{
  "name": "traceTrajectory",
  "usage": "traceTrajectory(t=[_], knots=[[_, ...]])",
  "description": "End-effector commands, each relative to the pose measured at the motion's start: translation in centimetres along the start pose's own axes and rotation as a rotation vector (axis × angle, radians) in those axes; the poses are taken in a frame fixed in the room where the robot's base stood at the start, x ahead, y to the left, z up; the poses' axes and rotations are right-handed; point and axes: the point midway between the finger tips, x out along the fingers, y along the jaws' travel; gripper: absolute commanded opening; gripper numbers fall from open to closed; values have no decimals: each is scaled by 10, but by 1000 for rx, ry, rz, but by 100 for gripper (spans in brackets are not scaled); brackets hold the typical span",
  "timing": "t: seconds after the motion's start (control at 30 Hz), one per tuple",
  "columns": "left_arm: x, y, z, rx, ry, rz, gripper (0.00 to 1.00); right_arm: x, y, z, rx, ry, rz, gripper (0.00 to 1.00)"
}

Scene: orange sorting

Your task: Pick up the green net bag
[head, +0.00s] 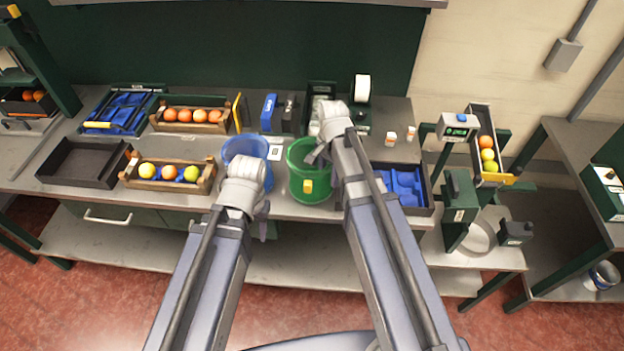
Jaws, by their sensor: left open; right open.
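A green round bucket-like container (297,184) with a yellow tag stands at the front of the bench, in the middle of the head view. I cannot make out a separate green net bag. My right gripper (317,155) is open at the container's upper right rim; whether it touches cannot be told. My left gripper (243,170) is open in front of a blue bucket (245,147), and its fingers are mostly hidden by my wrist.
Wooden crates of fruit (147,183) (218,128) and an empty black tray (72,178) stand on the left. A blue-lined tray (428,191) lies right of my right arm. A scale (459,130) and a fruit chute (497,179) stand further right.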

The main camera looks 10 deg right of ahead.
Motion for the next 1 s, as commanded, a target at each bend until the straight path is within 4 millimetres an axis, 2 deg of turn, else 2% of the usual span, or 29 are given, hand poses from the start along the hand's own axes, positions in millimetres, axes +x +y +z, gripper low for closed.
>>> traceTrajectory(t=[0.2,0.5,0.57,1.0], knots=[[-1,0,0,0,0,0,50,-1,0,0,0,0,0,39],[-1,0,0,0,0,0,50,-1,0,0,0,0,0,5],[-1,0,0,0,0,0,50,-1,0,0,0,0,0,0],[-1,0,0,0,0,0,50,-1,0,0,0,0,0,0]])
